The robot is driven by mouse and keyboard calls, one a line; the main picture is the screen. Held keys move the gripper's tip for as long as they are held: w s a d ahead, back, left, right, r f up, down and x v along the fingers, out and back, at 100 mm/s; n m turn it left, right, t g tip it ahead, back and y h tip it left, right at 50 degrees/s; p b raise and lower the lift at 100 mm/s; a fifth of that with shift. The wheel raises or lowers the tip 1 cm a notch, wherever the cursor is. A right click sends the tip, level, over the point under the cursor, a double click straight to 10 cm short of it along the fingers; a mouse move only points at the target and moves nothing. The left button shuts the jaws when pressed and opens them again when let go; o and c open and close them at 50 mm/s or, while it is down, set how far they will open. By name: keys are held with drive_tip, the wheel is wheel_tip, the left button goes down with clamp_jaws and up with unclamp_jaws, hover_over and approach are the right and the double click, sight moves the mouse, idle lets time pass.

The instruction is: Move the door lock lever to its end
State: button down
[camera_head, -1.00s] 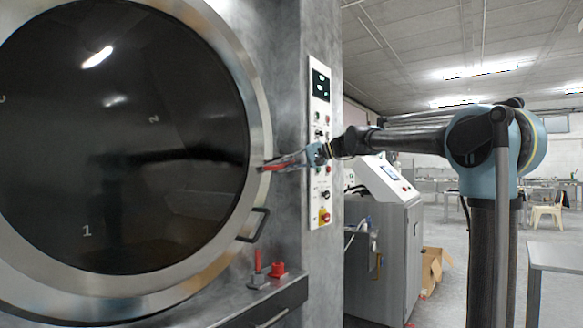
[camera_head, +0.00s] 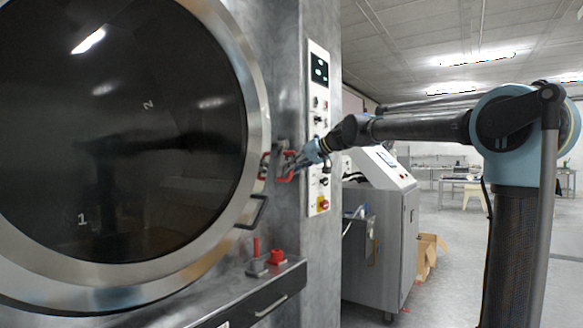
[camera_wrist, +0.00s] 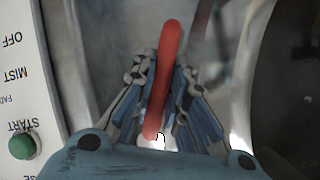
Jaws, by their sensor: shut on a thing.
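The red door lock lever (camera_wrist: 166,75) runs lengthwise between the blue-and-black fingers of my gripper (camera_wrist: 163,95) in the wrist view. The fingers are closed on both of its sides, and its near end shows between them. In the head view, my gripper (camera_head: 292,170) is at the right of the round door, with the red lever (camera_head: 284,179) at its fingertips. The dark-glass door (camera_head: 110,130) with its metal rim looks closed. The fingers partly hide the lever's mount.
A control panel (camera_head: 319,110) is close to the right of my gripper, and its green START button (camera_wrist: 22,146) shows in the wrist view. A black door handle (camera_head: 254,212) is just below. A red knob (camera_head: 276,256) and a red upright handle (camera_head: 256,247) are on the ledge.

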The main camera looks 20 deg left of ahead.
drive_tip(key=shift+w+d+f+n+t+h, duration=0.1)
drive_tip(key=shift+w+d+f+n+t, duration=0.1)
drive_tip(key=shift+w+n+t, duration=0.3)
drive_tip(key=shift+w+d+f+n+t+h, duration=0.1)
drive_tip(key=shift+w+d+f+n+t, duration=0.05)
drive_tip(key=shift+w+n+t, duration=0.3)
drive_tip(key=shift+w+d+f+n+t+h, duration=0.1)
drive_tip(key=shift+w+d+f+n+t, duration=0.1)
drive_tip(key=shift+w+n+t, duration=0.35)
drive_tip(key=shift+w, duration=0.2)
drive_tip(key=c, duration=1.6)
unclamp_jaws()
drive_tip(key=shift+w, duration=0.1)
drive_tip(key=shift+o, duration=0.2)
drive_tip(key=shift+r, duration=0.1)
drive_tip(key=v, duration=1.2)
drive_tip(key=shift+w, duration=0.15)
drive_tip(key=shift+d, duration=0.15)
